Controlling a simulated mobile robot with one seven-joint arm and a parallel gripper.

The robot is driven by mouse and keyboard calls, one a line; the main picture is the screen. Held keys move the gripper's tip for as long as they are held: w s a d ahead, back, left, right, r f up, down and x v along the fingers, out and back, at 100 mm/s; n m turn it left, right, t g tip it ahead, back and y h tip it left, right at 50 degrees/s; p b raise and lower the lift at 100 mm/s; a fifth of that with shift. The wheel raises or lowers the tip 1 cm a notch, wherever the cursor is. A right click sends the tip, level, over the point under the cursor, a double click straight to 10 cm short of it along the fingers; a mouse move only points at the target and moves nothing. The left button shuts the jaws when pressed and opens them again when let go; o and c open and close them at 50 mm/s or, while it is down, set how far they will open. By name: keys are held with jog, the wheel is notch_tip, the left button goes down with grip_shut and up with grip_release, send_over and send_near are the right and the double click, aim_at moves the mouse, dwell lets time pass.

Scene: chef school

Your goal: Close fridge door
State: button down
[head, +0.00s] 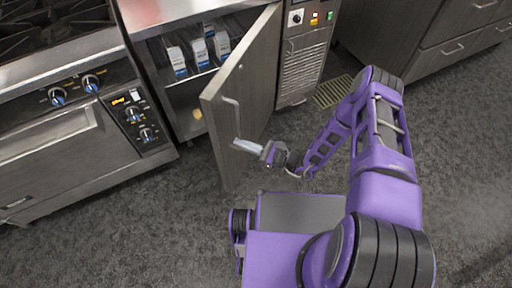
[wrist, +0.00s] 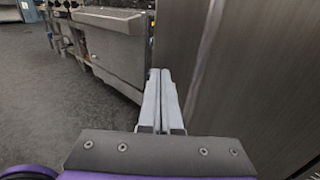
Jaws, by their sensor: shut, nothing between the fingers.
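A stove with knobs (head: 58,95) stands left of the fridge and shows in the wrist view (wrist: 112,45). Several blue and white boxes (head: 199,53) are inside the fridge. A control panel with a vent (head: 303,60) is at its right. The floor (head: 150,230) at the lower left is clear.

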aim_at(221, 136)
jog(key=x, duration=0.5)
jog(key=shift+a, duration=0.15)
